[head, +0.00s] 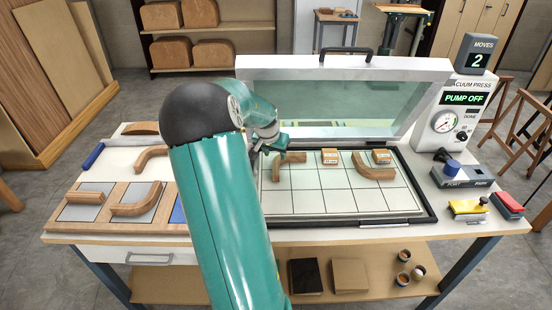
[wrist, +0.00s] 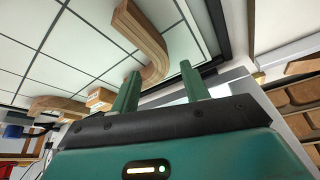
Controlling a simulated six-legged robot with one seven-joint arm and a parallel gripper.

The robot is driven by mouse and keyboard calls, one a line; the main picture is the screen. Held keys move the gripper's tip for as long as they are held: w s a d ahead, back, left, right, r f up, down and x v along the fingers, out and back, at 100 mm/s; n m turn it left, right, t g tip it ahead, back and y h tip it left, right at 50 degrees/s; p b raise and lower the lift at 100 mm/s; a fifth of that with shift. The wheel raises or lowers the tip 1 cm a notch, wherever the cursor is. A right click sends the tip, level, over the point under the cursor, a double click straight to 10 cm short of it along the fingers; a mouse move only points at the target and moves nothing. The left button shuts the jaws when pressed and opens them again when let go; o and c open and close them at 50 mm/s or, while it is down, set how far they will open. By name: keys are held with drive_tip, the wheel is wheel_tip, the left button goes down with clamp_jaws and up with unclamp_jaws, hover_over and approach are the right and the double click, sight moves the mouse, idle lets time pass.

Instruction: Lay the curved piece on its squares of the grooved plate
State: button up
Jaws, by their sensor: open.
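A curved wooden piece (head: 291,158) lies at the back left of the grooved plate (head: 318,200), partly hidden by my arm. In the wrist view the same curved piece (wrist: 143,38) has its bent end close to my gripper, between the lines of the two fingers. My gripper (wrist: 160,84) is open, with a clear gap between its fingers. In the head view my gripper (head: 266,149) is at the left back of the plate, beside this piece. A second curved piece (head: 375,171) lies at the plate's back right.
Two small labelled blocks (head: 329,156) (head: 381,156) are on the plate. The press lid (head: 345,95) stands open behind it. The pump box (head: 459,112) reads PUMP OFF. The plate's front squares are bare.

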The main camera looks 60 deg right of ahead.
drive_tip(key=v, duration=0.8)
drive_tip(key=w+a+r+n+t+y, duration=0.1)
drive_tip(key=w+a+r+n, duration=0.2)
drive_tip(key=a, duration=0.7)
drive_tip(key=w+a+r+n+t+y, duration=0.1)
drive_tip(key=w+a+r+n+t, duration=0.15)
drive_tip(key=a, duration=0.85)
drive_tip(key=w+a+r+n+t+y, duration=0.1)
drive_tip(key=w+a+r+n, duration=0.25)
drive_tip(key=a, duration=0.65)
drive_tip(key=s+a+n, duration=0.4)
drive_tip(key=a, duration=0.7)
drive_tip(key=s+a+n+y, duration=0.1)
drive_tip(key=s+a+n, duration=0.3)
drive_tip(key=a, duration=0.7)
drive_tip(key=shift+s+r+t+y, duration=0.3)
drive_tip(key=shift+s+r+t, duration=0.05)
drive_tip(key=shift+s, duration=0.25)
